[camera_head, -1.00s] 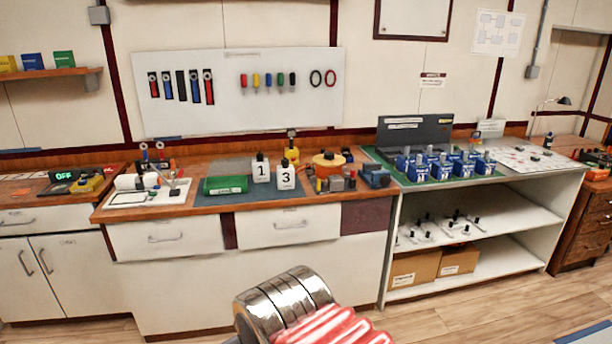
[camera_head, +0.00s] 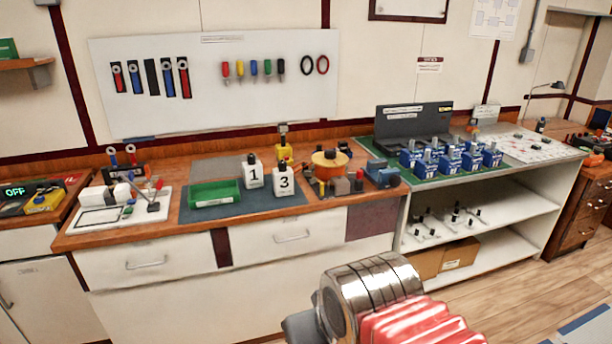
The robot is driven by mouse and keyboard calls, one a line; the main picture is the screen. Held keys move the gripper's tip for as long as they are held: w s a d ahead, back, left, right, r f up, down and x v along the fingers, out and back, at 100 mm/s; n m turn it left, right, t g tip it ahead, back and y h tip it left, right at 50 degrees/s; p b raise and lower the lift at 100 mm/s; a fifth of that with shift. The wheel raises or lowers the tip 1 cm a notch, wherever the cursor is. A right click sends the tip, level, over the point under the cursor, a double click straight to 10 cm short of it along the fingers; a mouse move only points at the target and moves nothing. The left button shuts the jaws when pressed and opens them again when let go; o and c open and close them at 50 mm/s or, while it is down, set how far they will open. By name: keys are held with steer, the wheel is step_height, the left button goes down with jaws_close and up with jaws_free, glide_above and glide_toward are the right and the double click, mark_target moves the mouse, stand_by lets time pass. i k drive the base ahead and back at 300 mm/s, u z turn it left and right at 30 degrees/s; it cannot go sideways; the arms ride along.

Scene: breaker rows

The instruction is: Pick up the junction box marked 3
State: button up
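The junction box marked 3 (camera_head: 284,180) is a white block with a black "3" and a dark top. It stands upright on the blue-grey mat (camera_head: 222,211) on the wooden bench. A similar white box marked 1 (camera_head: 253,174) stands just left of and behind it. My arm shows at the bottom right as a silver ribbed joint and a red ribbed sleeve, well in front of and below the bench top. My gripper's fingers are not in view.
A green tray (camera_head: 214,193) lies left of the boxes. An orange round item (camera_head: 329,164) and small blocks stand to their right. Blue breakers (camera_head: 450,157) stand in rows on a green mat further right. The bench front edge (camera_head: 180,228) and drawers face me.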

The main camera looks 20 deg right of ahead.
mark_target(283, 180)
steer(key=u, duration=0.15)
steer(key=i, duration=1.35)
steer(key=u, duration=0.65)
